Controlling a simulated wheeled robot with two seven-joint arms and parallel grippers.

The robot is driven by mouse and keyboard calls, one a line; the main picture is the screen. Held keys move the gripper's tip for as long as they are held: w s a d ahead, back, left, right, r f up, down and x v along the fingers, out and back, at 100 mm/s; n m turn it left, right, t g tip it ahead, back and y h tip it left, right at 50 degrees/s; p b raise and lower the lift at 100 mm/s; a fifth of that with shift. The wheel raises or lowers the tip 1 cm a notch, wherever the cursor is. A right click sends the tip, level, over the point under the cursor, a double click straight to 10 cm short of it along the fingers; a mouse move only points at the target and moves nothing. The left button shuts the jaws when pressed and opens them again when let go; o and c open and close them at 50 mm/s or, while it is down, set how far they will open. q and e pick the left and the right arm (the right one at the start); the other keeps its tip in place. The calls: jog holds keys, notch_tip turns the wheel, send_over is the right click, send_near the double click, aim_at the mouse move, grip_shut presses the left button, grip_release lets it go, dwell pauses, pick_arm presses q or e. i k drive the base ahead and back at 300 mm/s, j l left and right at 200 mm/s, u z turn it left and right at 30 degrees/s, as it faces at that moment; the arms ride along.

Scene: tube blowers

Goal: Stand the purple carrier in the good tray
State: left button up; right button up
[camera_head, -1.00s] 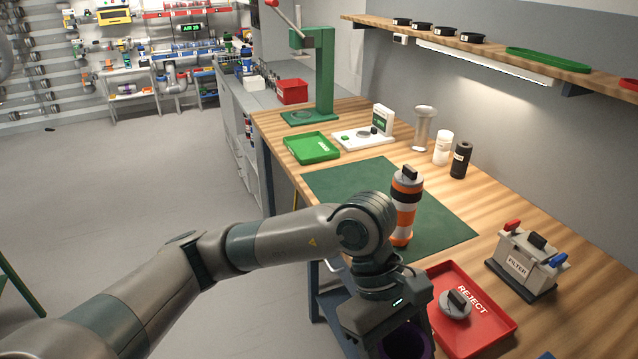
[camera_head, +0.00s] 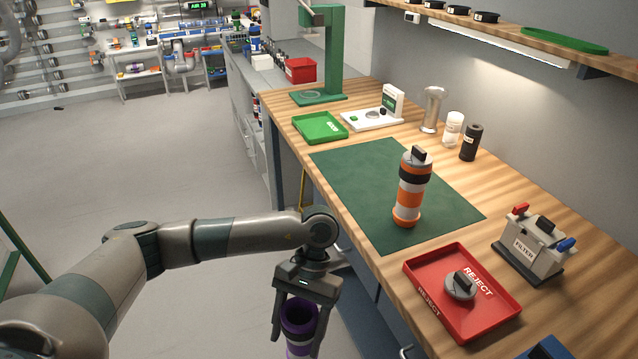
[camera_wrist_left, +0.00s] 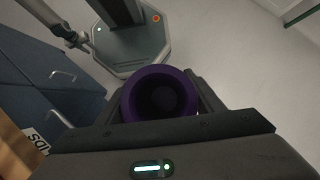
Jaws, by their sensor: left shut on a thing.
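My left gripper (camera_head: 299,333) is shut on the purple carrier (camera_head: 299,314), a purple and pale cylinder with an open dark mouth. It hangs upright or nearly so, clear of the bench's front edge, over the floor. In the left wrist view the carrier (camera_wrist_left: 160,94) shows as a round purple rim between the fingers. The good tray appears to be the green tray (camera_head: 320,127) at the back left of the bench; its white lettering is too small to read. It looks empty. My right gripper is out of view.
An orange and white carrier (camera_head: 411,190) stands on the green mat (camera_head: 345,165). The red reject tray (camera_head: 437,300) holds a grey cap (camera_head: 460,286). The filter box (camera_head: 530,247) stands at the right. A green press (camera_head: 337,60) stands behind the green tray.

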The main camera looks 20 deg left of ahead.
aim_at(319, 129)
jog(key=i+j, duration=0.3)
jog(key=i+j+z, duration=0.1)
jog(key=i+j, duration=0.15)
jog(key=j, duration=0.3)
jog(key=i+j, duration=0.3)
jog(key=j, duration=0.15)
jog(key=i+j+z, duration=0.1)
jog(key=i+j, duration=0.15)
jog(key=j, duration=0.15)
jog(key=i+j, duration=0.25)
jog(key=j, duration=0.2)
jog(key=i+j+z, duration=0.1)
jog(key=i+j, duration=0.15)
jog(key=j, duration=0.25)
jog(key=i+j, duration=0.25)
jog(key=j, duration=0.2)
jog(key=i+j+z, duration=0.1)
jog(key=j, duration=0.4)
jog(key=i, duration=0.1)
